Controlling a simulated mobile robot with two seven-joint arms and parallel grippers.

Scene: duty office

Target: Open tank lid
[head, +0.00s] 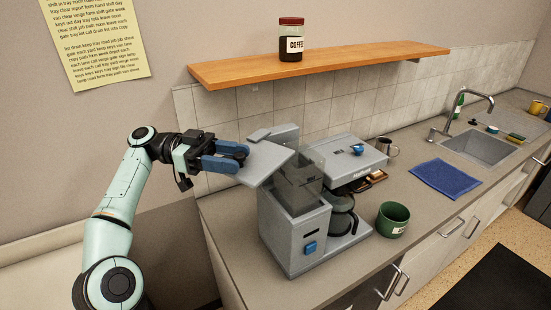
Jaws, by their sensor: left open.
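The coffee machine (285,235) stands on the counter's near end, grey with a blue button on its front. Its tank (297,190) shows as a clear dark-tinted box at the top left, open at the top. The grey tank lid (266,162) is raised and tilted, swung out over the tank's left back side. My left gripper (241,158) has blue fingers and is open at the lid's left edge. The fingertips overlap that edge in the picture; I cannot tell if they touch. My right gripper is not in view.
A glass carafe (341,215) sits in the machine. A green mug (393,219) stands to its right, a metal cup (386,148) behind. A blue cloth (445,178) lies before the sink (481,148). A wooden shelf (330,65) with a coffee jar (291,42) hangs above.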

